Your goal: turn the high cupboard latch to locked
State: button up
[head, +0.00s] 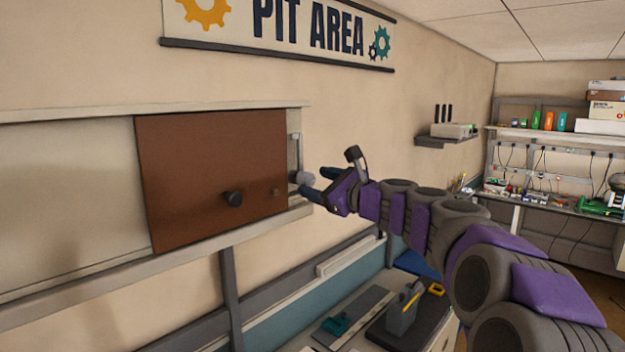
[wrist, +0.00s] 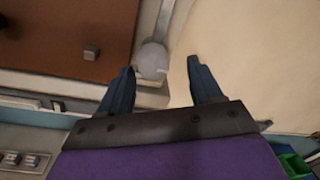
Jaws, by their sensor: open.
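The high cupboard is a long grey-framed wall unit with a brown door (head: 213,165) that carries a dark round knob (head: 233,198). A light grey rounded latch piece (head: 304,178) sits on the frame at the door's right edge; in the wrist view the latch (wrist: 152,61) shows as a round grey head. A small square block (wrist: 91,53) is on the door beside it. My gripper (head: 308,182) is open at the latch. In the wrist view its fingertips (wrist: 160,64) point toward the latch, which lies nearer the left finger. Whether a finger touches it I cannot tell.
Below is a workbench with a grey tool holder (head: 403,312) and a teal item (head: 336,325). A cluttered bench (head: 560,205) stands at the far right.

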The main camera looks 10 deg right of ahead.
aim_at(308, 182)
jog(key=shift+x, duration=1)
jog(key=shift+a, duration=0.95)
jog(key=shift+d, duration=0.6)
jog(key=c, duration=0.5)
jog(key=shift+a+r, duration=0.1)
jog(key=shift+r, duration=0.1)
grip_shut()
